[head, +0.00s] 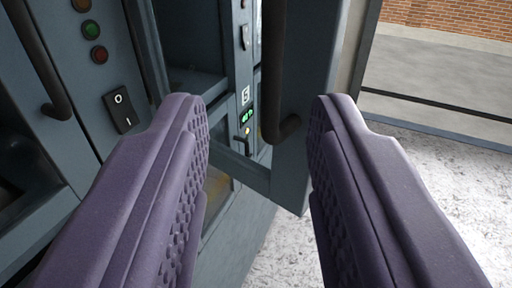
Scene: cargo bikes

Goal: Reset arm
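My gripper (255,108) shows from behind as two purple fingers with ridged inner pads. The fingers are wide apart and nothing is held between them. Past the gap is a grey-blue cabinet door (318,75) that stands ajar, with a dark bar handle (274,70) on it. The handle's lower end shows between the fingertips, near the right one. I cannot tell whether a finger touches the handle or door.
A grey-blue cabinet (150,60) fills the left side. It has a black rocker switch (122,109), round coloured buttons (91,30) and another dark handle (42,60). Pale speckled floor (275,245) lies below. A brick wall (455,15) is at the far right.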

